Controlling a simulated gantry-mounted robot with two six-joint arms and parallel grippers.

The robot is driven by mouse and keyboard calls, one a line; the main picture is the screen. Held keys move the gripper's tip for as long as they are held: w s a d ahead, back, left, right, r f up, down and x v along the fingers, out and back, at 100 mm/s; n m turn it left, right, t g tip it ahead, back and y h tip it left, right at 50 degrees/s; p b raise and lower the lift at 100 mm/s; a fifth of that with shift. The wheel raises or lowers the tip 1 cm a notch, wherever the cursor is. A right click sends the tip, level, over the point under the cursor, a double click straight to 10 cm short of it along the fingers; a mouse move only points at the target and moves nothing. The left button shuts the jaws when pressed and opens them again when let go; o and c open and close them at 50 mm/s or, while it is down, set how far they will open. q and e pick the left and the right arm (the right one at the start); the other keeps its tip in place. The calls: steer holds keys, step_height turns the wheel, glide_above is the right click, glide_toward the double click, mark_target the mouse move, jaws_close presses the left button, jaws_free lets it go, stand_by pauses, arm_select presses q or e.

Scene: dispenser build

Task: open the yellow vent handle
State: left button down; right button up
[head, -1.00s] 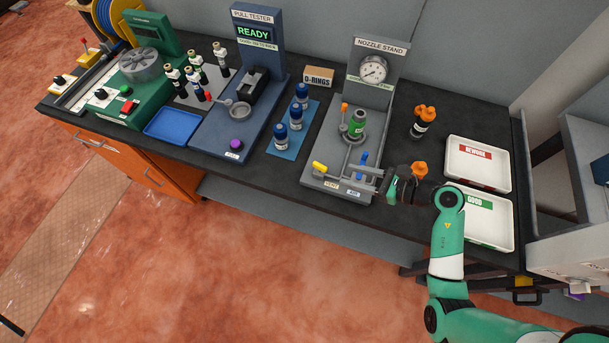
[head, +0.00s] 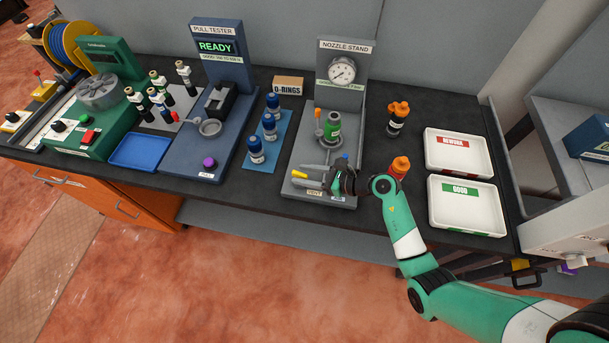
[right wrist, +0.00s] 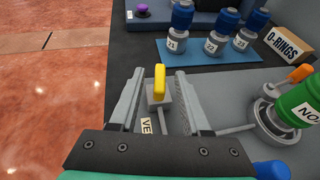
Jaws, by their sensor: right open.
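The yellow vent handle (head: 299,175) is at the front left corner of the grey nozzle stand (head: 291,190), by the VENT label (head: 314,192). In the right wrist view the yellow handle (right wrist: 159,82) stands on a grey valve block (right wrist: 158,97). My right gripper (head: 308,178) is open and empty, reaching in from the right low over the stand. In the right wrist view its fingers (right wrist: 160,75) appear one on each side of the handle, with gaps on both sides. Contact is not visible. My left gripper is not in view.
A green bottle (head: 333,127) sits in the stand below the gauge (head: 342,71), with an orange-topped lever (head: 318,114) beside it. A blue handle (right wrist: 271,170) is near my right gripper. Blue-capped bottles (head: 256,151) stand left of the stand. Two white trays (head: 432,222) lie right.

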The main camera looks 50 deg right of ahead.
steer(key=shift+w, duration=0.1)
jaws_close()
stand_by(0.3)
steer(key=shift+d+f+n+g+y+b, duration=0.2)
steer(key=shift+f+n+g+y+b, duration=0.1)
steer(key=shift+n+y+b, duration=0.55)
steer(key=shift+n+y, duration=0.25)
steer(key=shift+r+g+y, duration=0.2)
steer(key=shift+g+y, duration=0.1)
steer(key=shift+g, duration=0.1)
jaws_free()
